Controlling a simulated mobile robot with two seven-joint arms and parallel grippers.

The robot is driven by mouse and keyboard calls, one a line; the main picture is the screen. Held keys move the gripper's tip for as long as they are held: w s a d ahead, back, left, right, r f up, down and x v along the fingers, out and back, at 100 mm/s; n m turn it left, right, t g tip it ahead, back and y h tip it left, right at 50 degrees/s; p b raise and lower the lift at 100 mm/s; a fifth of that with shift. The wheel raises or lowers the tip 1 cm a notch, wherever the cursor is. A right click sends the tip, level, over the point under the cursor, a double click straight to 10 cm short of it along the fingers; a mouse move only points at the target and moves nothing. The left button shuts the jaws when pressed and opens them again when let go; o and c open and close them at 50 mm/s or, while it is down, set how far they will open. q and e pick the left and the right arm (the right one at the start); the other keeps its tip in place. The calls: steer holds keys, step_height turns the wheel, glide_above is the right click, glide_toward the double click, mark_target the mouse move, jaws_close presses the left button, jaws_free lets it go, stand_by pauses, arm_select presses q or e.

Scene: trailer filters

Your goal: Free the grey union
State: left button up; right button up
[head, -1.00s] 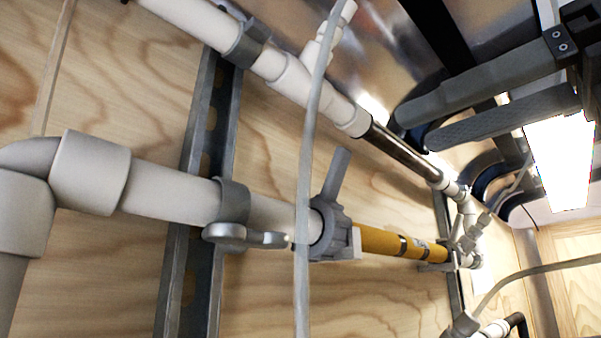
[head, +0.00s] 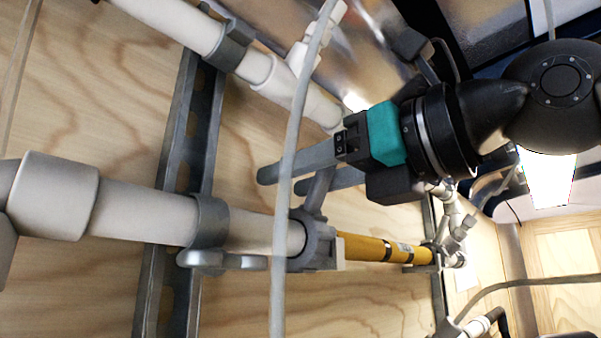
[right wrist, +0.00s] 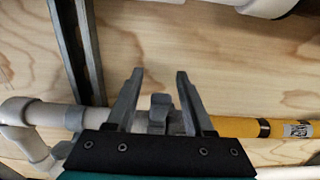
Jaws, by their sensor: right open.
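The grey union (head: 314,247) sits on the lower pipe line, between a white pipe (head: 255,232) and a yellow filter tube (head: 375,247). Its lever sticks up toward the upper right. My right gripper (head: 281,182) comes in from the right with its jaws open, one finger on each side of the lever as seen in the head view. In the right wrist view the grey union (right wrist: 158,112) shows between the two open fingers (right wrist: 160,77). I cannot tell whether a finger touches the lever. My left gripper is not in view.
A grey clamp (head: 209,222) holds the white pipe to a metal rail (head: 165,265) at the left. Another white pipe (head: 180,25) runs above.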

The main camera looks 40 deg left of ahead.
jaws_close()
stand_by(0.3)
stand_by(1.1)
